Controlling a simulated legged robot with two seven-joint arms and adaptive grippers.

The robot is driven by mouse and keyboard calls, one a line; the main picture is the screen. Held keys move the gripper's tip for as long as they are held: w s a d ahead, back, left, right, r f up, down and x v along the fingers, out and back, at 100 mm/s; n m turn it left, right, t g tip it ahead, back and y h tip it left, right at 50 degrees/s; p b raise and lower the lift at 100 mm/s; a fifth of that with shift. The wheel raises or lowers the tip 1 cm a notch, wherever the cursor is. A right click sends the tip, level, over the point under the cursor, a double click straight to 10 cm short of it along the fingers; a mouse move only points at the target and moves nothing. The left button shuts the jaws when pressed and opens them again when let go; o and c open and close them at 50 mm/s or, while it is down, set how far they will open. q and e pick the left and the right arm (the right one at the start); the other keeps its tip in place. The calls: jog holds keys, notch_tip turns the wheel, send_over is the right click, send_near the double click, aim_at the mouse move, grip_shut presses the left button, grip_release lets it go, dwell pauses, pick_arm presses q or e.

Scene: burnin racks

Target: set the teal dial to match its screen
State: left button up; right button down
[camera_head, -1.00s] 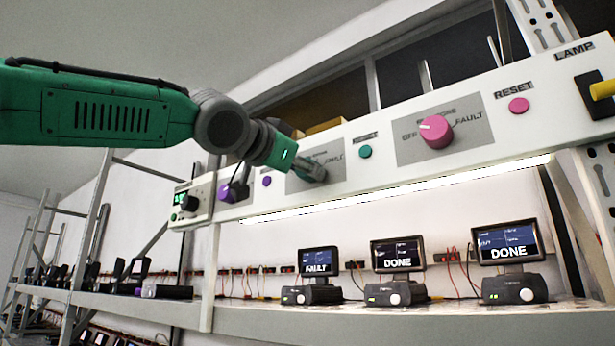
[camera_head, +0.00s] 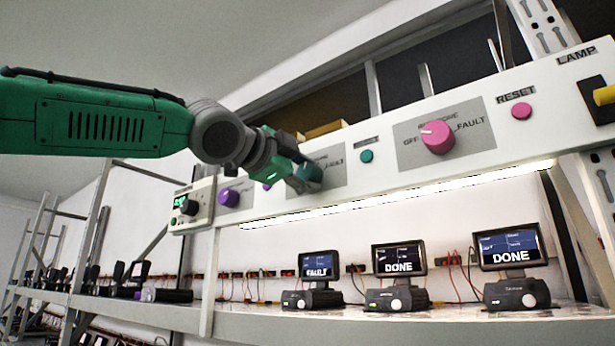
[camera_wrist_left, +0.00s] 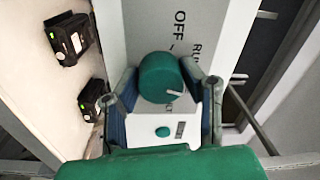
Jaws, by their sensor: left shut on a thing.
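The teal dial (camera_head: 311,174) sits on a grey plate of the white overhead panel, partly hidden by my left gripper (camera_head: 298,176). In the left wrist view the teal dial (camera_wrist_left: 160,76) is between the two fingers of my left gripper (camera_wrist_left: 165,90), which is shut on its sides. Its white pointer mark points to the lower right of that picture, away from the printed OFF. My right gripper is not in view.
A teal button (camera_head: 366,156) and a pink dial (camera_head: 437,137) are right of the teal dial; a purple dial (camera_head: 229,197) is left. Two screens reading DONE (camera_head: 399,258) (camera_head: 511,247) stand on the shelf. A light strip runs under the panel.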

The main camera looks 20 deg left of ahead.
pick_arm(q)
jog(key=shift+d+m, duration=0.1)
jog(key=shift+m, duration=0.3)
jog(key=o, duration=1.1)
jog(key=shift+f, duration=0.1)
jog(key=shift+o, duration=0.2)
jog(key=shift+s, duration=0.35)
jog(key=shift+w, duration=0.1)
jog(key=v, duration=1.2)
